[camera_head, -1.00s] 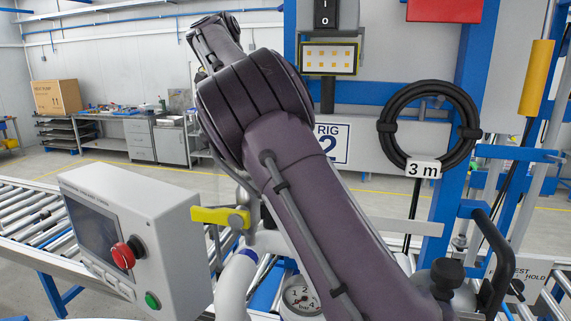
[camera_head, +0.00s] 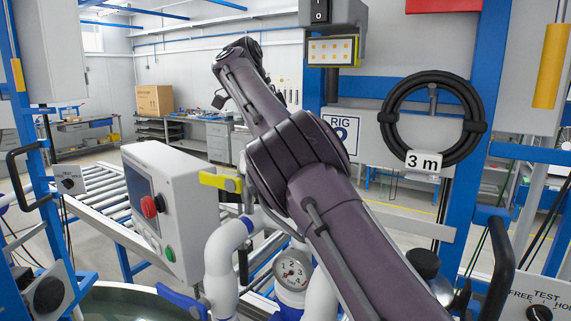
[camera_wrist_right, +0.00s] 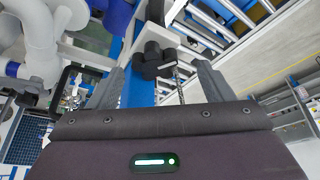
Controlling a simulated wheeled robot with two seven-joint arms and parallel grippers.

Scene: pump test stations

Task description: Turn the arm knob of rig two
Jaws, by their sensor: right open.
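The RIG 2 sign (camera_head: 341,132) hangs on the blue frame, partly behind my right arm. A small panel marked TEST, FREE and HOLD carries a black knob (camera_head: 540,313) at the bottom right, cut by the picture edge. No label marks a knob as the arm knob, so I cannot tell which it is. My right arm rises from the lower right to the upper left, and its fingertips are not clear there. In the right wrist view my right gripper (camera_wrist_right: 159,70) is open. A black lobed part (camera_wrist_right: 160,59) shows beyond and between its fingers; contact is unclear. My left gripper is not in view.
A grey control box (camera_head: 190,200) with red and green buttons stands left of my arm. White pipes (camera_head: 222,260) and a gauge (camera_head: 292,272) lie below it. A coiled black hose (camera_head: 477,127) hangs at right. A roller conveyor (camera_head: 90,205) runs behind.

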